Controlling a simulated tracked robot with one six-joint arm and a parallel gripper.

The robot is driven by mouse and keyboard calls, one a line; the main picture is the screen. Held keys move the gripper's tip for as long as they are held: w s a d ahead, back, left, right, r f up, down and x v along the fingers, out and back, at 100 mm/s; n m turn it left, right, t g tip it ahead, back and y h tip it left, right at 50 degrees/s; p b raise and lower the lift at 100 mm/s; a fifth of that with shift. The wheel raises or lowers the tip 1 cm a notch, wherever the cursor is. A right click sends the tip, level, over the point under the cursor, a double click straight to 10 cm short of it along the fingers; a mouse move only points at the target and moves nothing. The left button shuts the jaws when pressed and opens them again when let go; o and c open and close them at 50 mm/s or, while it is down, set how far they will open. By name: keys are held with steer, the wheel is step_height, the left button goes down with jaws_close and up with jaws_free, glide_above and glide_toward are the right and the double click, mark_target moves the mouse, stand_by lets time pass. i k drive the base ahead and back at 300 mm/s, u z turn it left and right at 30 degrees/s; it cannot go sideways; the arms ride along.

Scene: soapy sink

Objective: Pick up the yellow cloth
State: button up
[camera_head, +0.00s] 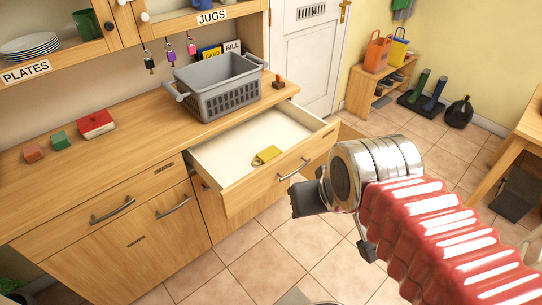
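A small yellow piece (267,155), which looks like the folded cloth, lies on the pale floor of the open drawer (225,150), near its front panel. My gripper (318,198) is at the right of the drawer, in front of its right end and apart from the yellow piece. Dark parts show at its end beyond the silver wrist. The wrist hides much of the gripper, so I cannot tell whether its fingers are apart or together. I see nothing held in it.
A grey basket (220,86) stands on the worktop behind the drawer. Tiled floor (270,270) is clear in front.

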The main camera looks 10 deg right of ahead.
mark_target(266, 155)
steer(key=z, duration=0.05)
steer(key=i, duration=1)
steer(key=u, duration=3.15)
